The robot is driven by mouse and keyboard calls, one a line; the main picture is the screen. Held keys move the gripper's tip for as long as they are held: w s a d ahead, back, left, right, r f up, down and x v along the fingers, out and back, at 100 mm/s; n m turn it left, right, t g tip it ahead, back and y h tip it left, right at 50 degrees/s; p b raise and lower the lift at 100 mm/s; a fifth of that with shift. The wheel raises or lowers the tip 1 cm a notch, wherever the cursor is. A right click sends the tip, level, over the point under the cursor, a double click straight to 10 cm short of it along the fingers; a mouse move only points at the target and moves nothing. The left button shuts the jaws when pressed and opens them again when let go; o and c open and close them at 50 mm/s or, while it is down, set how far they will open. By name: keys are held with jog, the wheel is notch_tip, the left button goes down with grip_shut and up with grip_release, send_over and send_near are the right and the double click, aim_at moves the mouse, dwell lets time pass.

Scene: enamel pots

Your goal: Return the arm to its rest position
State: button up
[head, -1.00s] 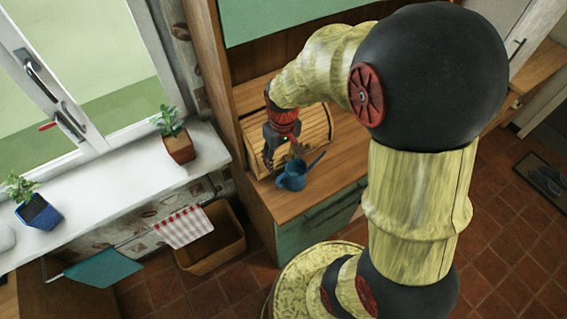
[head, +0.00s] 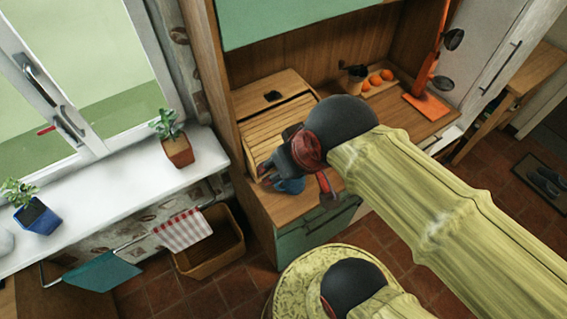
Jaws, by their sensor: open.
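My arm (head: 420,205) reaches from the lower right across the counter. My gripper (head: 265,174) is open at the front left of the counter, in front of the wooden bread box. A blue enamel pot (head: 290,186) stands on the counter just beside and below the gripper. The arm's wrist hides most of the pot, including its spout. I cannot tell whether the fingers touch the pot.
The slatted bread box (head: 275,122) stands behind the gripper. Further right are oranges (head: 380,78) on a board and an orange stand (head: 428,75). Potted plants (head: 177,148) line the white windowsill (head: 110,187) at left. A brown bin (head: 212,245) stands below.

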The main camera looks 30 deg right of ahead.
notch_tip(320, 180, down, 7)
jog(key=b, duration=0.6)
jog(key=shift+r+b, duration=0.2)
jog(key=shift+b, duration=0.1)
dwell(0.4)
